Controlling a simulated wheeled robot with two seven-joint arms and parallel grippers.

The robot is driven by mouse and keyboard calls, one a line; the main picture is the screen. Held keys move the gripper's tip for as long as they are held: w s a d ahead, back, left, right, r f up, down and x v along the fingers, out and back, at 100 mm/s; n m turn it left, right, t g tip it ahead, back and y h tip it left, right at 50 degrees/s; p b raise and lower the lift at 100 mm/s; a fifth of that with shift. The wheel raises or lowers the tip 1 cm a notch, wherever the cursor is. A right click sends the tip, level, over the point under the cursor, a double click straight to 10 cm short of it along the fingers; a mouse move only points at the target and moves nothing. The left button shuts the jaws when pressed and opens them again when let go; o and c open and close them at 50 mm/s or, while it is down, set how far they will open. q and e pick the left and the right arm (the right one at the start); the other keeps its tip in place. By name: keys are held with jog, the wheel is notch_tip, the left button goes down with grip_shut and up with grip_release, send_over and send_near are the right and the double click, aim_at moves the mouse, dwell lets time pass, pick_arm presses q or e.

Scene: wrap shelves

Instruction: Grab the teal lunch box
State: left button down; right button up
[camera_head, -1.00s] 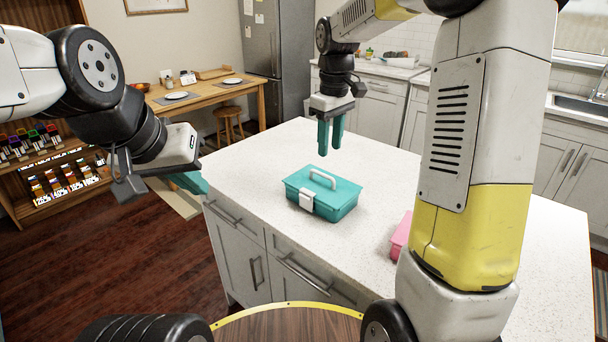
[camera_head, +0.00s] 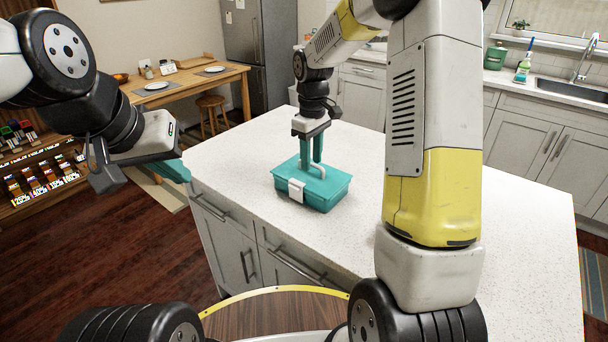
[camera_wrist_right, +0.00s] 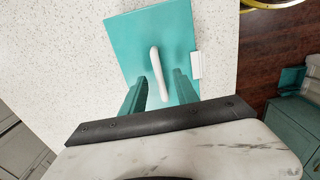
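The teal lunch box (camera_head: 318,190) sits upright on the white island counter, with a white latch on its front and a white handle on its lid. My right gripper (camera_head: 311,161) points down just above the lid, by the handle. In the right wrist view, the lunch box (camera_wrist_right: 149,40) lies ahead of the right gripper (camera_wrist_right: 160,84), whose teal fingers are apart on either side of the near part of the white handle (camera_wrist_right: 157,70). It does not look closed on the handle. My left gripper (camera_head: 172,170) is off the counter's left edge; its finger opening is hidden.
The white counter (camera_head: 235,165) is clear around the lunch box. Its left edge drops to cabinet drawers. A wooden table (camera_head: 190,85) with plates and a stool (camera_head: 212,105) stand behind. A sink (camera_head: 570,90) is at the far right.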

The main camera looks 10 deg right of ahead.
grip_shut()
dwell(1.4)
